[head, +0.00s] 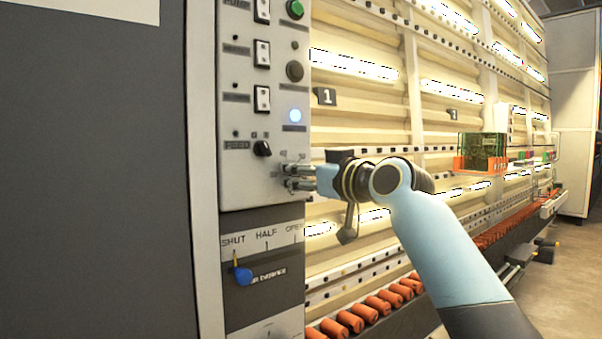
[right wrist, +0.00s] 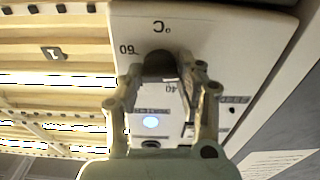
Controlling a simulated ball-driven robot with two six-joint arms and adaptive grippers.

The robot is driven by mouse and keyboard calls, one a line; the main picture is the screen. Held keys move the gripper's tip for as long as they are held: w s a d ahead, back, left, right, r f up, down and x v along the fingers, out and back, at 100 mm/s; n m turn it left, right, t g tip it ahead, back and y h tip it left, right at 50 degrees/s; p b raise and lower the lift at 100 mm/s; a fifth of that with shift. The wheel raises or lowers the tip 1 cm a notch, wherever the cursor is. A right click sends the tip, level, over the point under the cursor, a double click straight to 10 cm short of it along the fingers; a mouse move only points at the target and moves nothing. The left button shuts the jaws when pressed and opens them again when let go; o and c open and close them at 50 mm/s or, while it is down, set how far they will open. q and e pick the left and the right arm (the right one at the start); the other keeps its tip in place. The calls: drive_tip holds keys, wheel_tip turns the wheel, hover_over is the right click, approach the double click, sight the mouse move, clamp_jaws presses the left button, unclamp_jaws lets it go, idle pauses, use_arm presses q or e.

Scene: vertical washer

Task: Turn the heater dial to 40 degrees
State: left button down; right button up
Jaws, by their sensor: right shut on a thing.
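The heater dial is a dark round knob (right wrist: 160,64) in the right wrist view, on the pale control panel (right wrist: 215,50). Marks "60", "40" and "°C" show around it, turned over in this view. My right gripper (right wrist: 162,78) is shut on the dial, with a finger on each side. In the head view the right gripper (head: 299,178) meets the lower right of the panel (head: 262,183), and the dial is hidden behind the fingers. Which mark the dial points to is not clear. My left gripper is not in view.
Above the dial are a black selector knob (head: 262,148), a lit blue lamp (head: 295,115) and several rocker switches. A blue lever (head: 243,276) below sits near SHUT. The washer with orange rollers (head: 377,306) extends right; a dark panel (head: 95,180) fills the left.

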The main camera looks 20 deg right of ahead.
drive_tip(key=shift+c, duration=0.2)
drive_tip(key=shift+m+p, duration=5.15)
drive_tip(key=shift+m, duration=1.75)
drive_tip(key=shift+d, duration=0.1)
drive_tip(key=o, duration=1.2)
drive_tip(key=shift+c, duration=0.2)
